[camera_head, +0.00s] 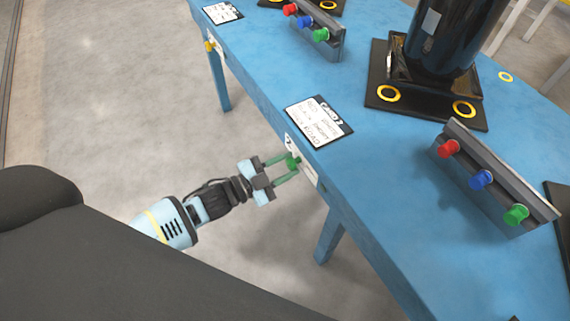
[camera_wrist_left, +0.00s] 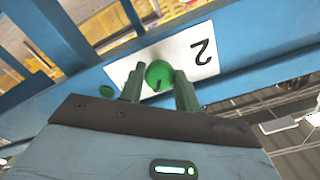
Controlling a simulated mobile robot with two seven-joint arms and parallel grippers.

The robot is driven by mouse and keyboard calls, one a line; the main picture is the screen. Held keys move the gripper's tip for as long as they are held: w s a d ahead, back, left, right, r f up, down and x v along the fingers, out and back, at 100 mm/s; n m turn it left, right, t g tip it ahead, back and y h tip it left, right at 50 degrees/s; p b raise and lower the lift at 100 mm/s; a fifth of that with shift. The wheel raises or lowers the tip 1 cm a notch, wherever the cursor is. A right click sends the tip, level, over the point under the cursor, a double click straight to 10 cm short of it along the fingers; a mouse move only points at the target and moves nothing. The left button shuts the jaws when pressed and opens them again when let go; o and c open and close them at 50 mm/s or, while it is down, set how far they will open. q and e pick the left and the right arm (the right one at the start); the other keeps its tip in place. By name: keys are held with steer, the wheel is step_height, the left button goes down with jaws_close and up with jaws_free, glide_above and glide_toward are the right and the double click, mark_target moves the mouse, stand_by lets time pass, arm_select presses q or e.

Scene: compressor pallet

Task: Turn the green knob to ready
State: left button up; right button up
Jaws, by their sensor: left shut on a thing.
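The green knob (camera_wrist_left: 159,75) is on a white plate (camera_wrist_left: 190,52) marked "2" on the side edge of the blue table. In the head view the green knob (camera_head: 292,162) is at the table's near left edge. My left gripper (camera_head: 285,170) reaches it from the left, with its two green fingers on either side of it. In the left wrist view my left gripper (camera_wrist_left: 158,88) is shut on the knob, one finger at each side. A dark mark shows on the knob's face. My right gripper is not in view.
The blue table (camera_head: 240,70) carries a sign card (camera_head: 318,121) just above the knob. A button panel (camera_head: 490,180) with red, blue and green buttons stands at right. A black machine (camera_head: 440,50) stands behind. Grey floor is open at left.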

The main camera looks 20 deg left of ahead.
arm_select(q)
steer(key=m, duration=0.5)
steer(key=shift+m, duration=0.3)
steer(key=m+b, duration=0.1)
steer(key=m, duration=0.3)
steer(key=shift+m, duration=0.4)
steer(key=o, duration=1)
steer(key=shift+c, duration=0.2)
steer(key=shift+s+a, duration=0.1)
steer(key=shift+s, duration=0.05)
steer(key=v, duration=0.7)
steer(key=shift+s+a, duration=0.15)
steer(key=shift+s, duration=0.05)
